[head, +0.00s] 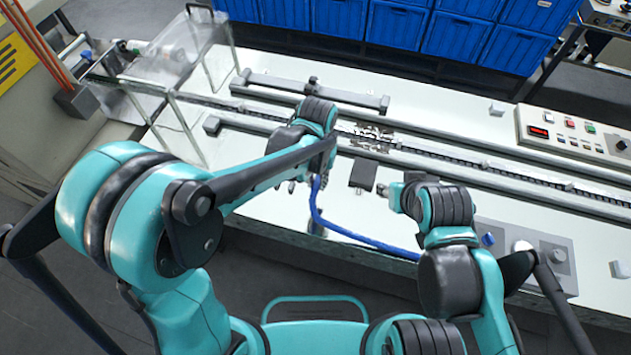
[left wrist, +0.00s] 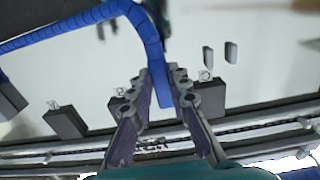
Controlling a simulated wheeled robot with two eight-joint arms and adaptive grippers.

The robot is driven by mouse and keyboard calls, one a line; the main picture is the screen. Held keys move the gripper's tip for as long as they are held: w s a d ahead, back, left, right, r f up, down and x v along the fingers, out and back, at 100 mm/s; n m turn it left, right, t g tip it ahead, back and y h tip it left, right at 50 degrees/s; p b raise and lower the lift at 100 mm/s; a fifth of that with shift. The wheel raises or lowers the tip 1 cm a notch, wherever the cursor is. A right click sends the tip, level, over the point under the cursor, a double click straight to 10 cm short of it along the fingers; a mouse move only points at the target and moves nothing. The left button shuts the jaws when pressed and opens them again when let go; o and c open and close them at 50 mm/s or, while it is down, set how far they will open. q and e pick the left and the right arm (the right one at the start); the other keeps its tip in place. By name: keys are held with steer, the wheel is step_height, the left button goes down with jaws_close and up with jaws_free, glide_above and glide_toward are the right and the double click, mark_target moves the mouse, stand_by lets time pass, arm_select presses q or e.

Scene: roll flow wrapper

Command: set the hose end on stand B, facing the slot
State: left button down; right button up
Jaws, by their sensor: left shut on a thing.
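The blue hose (head: 350,234) runs from the control plate at the table's front edge up to my left gripper (head: 316,183). In the left wrist view, the hose (left wrist: 100,15) arches in from the left and bends down. Its end (left wrist: 163,92) is between the fingers of my left gripper (left wrist: 160,84), which is shut on it. Several dark blocks, perhaps stands, line the rail, one left of the fingers (left wrist: 66,122) and one right (left wrist: 211,94). I cannot tell which is stand B or make out the slot. My right gripper (head: 395,196) is by the table front; its fingers are unclear.
A conveyor rail (head: 470,165) crosses the white table, with a metallic part (head: 370,137) on it. A dark block (head: 362,174) stands in front. A control box (head: 570,135) is at the right, a clear guard (head: 190,50) at the left. Blue crates (head: 400,22) stand behind.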

mark_target(318, 183)
stand_by(0.3)
arm_select(q)
step_height(318, 183, down, 4)
steer(key=b, duration=0.3)
steer(key=shift+b, duration=0.3)
steer(key=shift+d, duration=0.1)
steer(key=shift+w+d, duration=1.6)
steer(key=shift+d, duration=0.85)
steer(key=shift+w+d, duration=1.65)
steer(key=shift+d, duration=0.8)
steer(key=shift+w+d, duration=1.6)
steer(key=shift+d, duration=0.85)
steer(key=shift+f, duration=0.1)
steer(key=shift+f+b, duration=1.45)
steer(key=shift+f, duration=0.6)
